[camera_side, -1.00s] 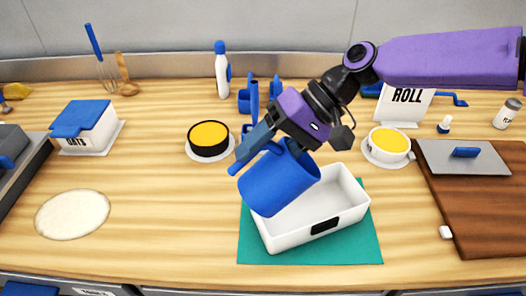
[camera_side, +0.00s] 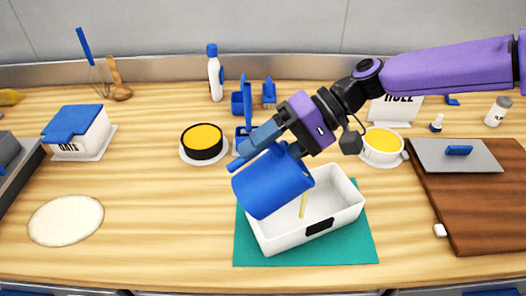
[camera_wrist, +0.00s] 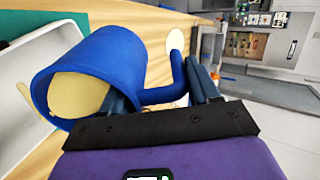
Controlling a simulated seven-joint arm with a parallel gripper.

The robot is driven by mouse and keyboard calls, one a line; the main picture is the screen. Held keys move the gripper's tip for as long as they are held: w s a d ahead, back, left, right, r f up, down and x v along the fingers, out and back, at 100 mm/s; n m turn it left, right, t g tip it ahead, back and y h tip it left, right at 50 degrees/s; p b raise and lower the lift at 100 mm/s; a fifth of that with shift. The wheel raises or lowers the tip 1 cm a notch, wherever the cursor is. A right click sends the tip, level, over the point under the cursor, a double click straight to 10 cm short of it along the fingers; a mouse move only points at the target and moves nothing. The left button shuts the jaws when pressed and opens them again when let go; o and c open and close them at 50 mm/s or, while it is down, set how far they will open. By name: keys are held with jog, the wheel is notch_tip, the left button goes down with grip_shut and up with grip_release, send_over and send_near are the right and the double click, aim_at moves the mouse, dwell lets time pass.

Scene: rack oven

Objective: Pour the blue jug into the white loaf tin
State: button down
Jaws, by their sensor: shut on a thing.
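The blue jug (camera_side: 268,186) is held tilted above the white loaf tin (camera_side: 342,213). My gripper (camera_side: 258,142) is shut on its handle, which shows between the fingers in the wrist view (camera_wrist: 168,94). Pale cream contents (camera_wrist: 76,98) show inside the jug's mouth in the wrist view. A thin pale stream (camera_side: 304,205) falls from the jug's mouth area into the tin. The tin stands upright on a green mat (camera_side: 355,250). The jug hides the tin's left part, and the level inside the tin is hard to tell.
A black bowl of yellow (camera_side: 202,140) and a white bowl of yellow (camera_side: 382,146) stand behind the tin on either side. A brown board with a grey lid (camera_side: 458,155) lies at right. A pale disc (camera_side: 65,220) lies at left. The counter between disc and mat is clear.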

aim_at(286, 149)
dwell(0.4)
jog(key=shift+w+d+y, duration=0.15)
jog(key=shift+d+y, duration=0.3)
jog(key=shift+y, duration=0.25)
jog(key=shift+d, duration=0.1)
jog(key=shift+w+d+f+g+y, duration=0.2)
jog(key=shift+d+g+y, duration=0.25)
jog(key=shift+y, duration=0.25)
jog(key=shift+d, duration=0.1)
jog(key=shift+w+d+r+y, duration=0.15)
jog(key=shift+w+d+y, duration=0.05)
jog(key=shift+d+y, duration=0.35)
jog(key=shift+w+d+r+g+y, duration=0.15)
jog(key=shift+d+r+g+y, duration=0.2)
jog(key=shift+d+y, duration=0.35)
